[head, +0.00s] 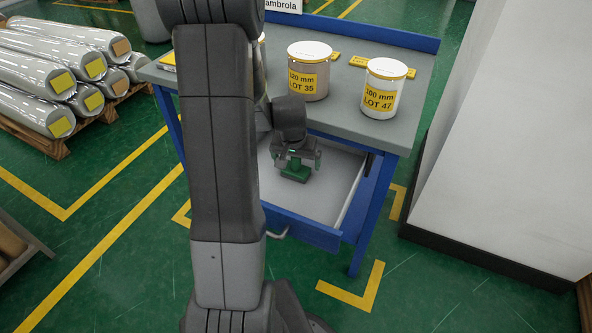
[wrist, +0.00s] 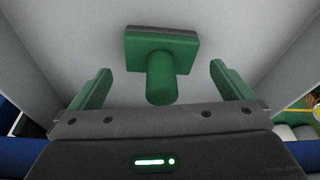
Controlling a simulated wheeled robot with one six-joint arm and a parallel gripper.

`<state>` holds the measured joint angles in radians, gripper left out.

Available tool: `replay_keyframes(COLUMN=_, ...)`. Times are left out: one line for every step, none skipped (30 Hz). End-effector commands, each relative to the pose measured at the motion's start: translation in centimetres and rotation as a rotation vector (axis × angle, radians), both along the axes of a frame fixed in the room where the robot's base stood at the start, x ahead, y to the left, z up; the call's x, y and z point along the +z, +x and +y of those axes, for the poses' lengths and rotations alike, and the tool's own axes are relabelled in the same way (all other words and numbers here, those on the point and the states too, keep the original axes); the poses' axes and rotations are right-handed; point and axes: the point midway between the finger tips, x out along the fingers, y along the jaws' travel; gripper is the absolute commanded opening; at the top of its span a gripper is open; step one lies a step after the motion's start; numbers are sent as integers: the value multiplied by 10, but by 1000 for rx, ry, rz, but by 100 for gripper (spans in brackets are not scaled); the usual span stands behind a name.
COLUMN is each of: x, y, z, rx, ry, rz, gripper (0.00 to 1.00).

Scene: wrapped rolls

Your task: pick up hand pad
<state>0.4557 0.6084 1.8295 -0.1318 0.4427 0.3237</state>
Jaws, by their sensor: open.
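The hand pad (wrist: 161,45) is green, with a flat square plate and a round handle, and lies in the open drawer. Its handle (wrist: 161,80) points toward my wrist camera. In the head view the pad (head: 295,175) shows just below my gripper (head: 297,160), partly hidden by it. In the wrist view my gripper (wrist: 160,70) is open, with one green finger on each side of the handle and a gap on both sides. Nothing is held.
The pale drawer (head: 308,220) is pulled out from the blue table and its floor is otherwise bare where visible. Its walls stand close on both sides. A white block (head: 505,150) stands right.

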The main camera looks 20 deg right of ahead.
Motion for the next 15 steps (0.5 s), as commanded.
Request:
replay_keyframes(x=-8, y=1, z=-1, rx=0, ry=1, rz=2, gripper=100)
replay_keyframes(x=-11, y=2, z=-2, rx=0, ry=1, rz=2, gripper=100)
replay_keyframes(x=-15, y=3, z=-2, rx=0, ry=1, rz=2, gripper=100)
replay_keyframes(x=-17, y=3, z=-3, rx=0, ry=1, rz=1, gripper=100)
replay_keyframes(x=-18, y=4, z=-3, rx=0, ry=1, rz=-1, gripper=100)
replay_keyframes(x=-20, y=4, z=-3, rx=0, ry=1, rz=-1, gripper=100)
replay_keyframes(x=-20, y=4, z=-3, rx=0, ry=1, rz=-1, gripper=100)
replay_keyframes(x=-20, y=4, z=-3, rx=0, ry=0, rz=-1, gripper=100)
replay_keyframes(x=-20, y=4, z=-3, rx=0, ry=0, rz=-1, gripper=100)
replay_keyframes(x=-20, y=4, z=-3, rx=0, ry=0, rz=-1, gripper=100)
replay_keyframes(x=-20, y=4, z=-3, rx=0, ry=0, rz=-1, gripper=100)
replay_keyframes(x=-20, y=4, z=-3, rx=0, ry=0, rz=-1, gripper=100)
replay_keyframes(x=-20, y=4, z=-3, rx=0, ry=0, rz=-1, gripper=100)
replay_keyframes(x=-20, y=4, z=-3, rx=0, ry=0, rz=-1, gripper=96)
replay_keyframes(x=-20, y=4, z=-3, rx=0, ry=0, rz=-1, gripper=88)
